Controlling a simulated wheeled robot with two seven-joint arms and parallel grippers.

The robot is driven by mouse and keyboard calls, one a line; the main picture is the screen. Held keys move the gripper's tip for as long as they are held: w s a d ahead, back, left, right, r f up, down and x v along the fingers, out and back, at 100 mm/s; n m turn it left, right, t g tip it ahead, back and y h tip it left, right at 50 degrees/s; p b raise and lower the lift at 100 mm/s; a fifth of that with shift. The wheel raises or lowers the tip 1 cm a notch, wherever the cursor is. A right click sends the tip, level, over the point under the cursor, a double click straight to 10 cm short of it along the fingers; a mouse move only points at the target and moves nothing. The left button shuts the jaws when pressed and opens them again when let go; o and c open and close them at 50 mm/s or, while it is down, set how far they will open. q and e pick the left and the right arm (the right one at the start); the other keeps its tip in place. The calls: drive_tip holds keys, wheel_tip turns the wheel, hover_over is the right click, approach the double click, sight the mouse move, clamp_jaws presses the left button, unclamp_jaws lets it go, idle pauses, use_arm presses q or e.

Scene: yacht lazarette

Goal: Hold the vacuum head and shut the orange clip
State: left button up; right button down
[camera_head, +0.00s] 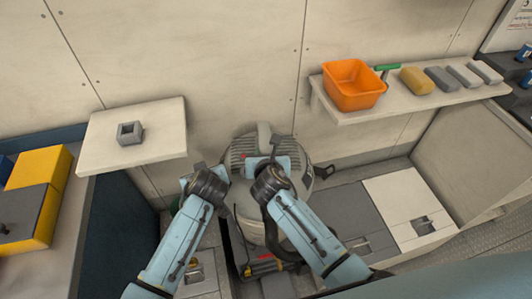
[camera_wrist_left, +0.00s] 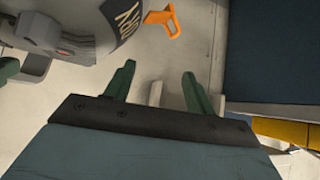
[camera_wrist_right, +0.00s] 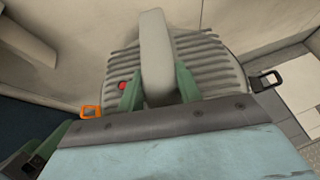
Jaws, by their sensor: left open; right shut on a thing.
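The vacuum's grey ribbed head (camera_wrist_right: 212,62) sits on its drum, with a raised handle (camera_wrist_right: 153,35) and a red button (camera_wrist_right: 122,86). The head also shows in the head view (camera_head: 243,147), partly behind my arms. My right gripper (camera_wrist_right: 157,82) is shut on the handle, a finger on each side. The orange clip (camera_wrist_right: 90,112) sticks out at the head's left side. It also shows in the left wrist view (camera_wrist_left: 163,20), beside the lettered drum (camera_wrist_left: 122,14). My left gripper (camera_wrist_left: 158,78) is open and empty, apart from the clip.
A black clip (camera_wrist_right: 266,80) sticks out on the head's opposite side. An orange bin (camera_head: 352,86) and several blocks stand on the right shelf (camera_head: 400,103). A left shelf (camera_head: 100,140) holds a small grey block (camera_head: 130,133). Yellow boxes (camera_head: 45,166) stand at the far left.

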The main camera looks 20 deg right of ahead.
drive_tip(key=c, duration=1.5)
unclamp_jaws()
use_arm(q)
drive_tip(key=shift+c, duration=0.2)
use_arm(e)
drive_tip(key=c, duration=0.6)
use_arm(q)
drive_tip(key=c, duration=0.7)
use_arm(e)
drive_tip(key=shift+c, duration=0.2)
use_arm(q)
drive_tip(key=shift+a+f, duration=0.2)
drive_tip(key=shift+a, duration=0.1)
drive_tip(key=shift+c, duration=1.2)
use_arm(e)
drive_tip(key=shift+d, duration=0.1)
use_arm(q)
drive_tip(key=a+m, duration=0.1)
drive_tip(key=a+f+m+h, duration=0.1)
drive_tip(key=a+m, duration=0.1)
drive_tip(key=shift+w+f, duration=0.15)
drive_tip(key=shift+f, duration=0.05)
clamp_jaws()
drive_tip(key=shift+a+f+m+h, duration=0.1)
drive_tip(key=shift+a+m+h, duration=0.3)
drive_tip(key=shift+a+m, duration=0.25)
drive_tip(key=shift+d, duration=0.1)
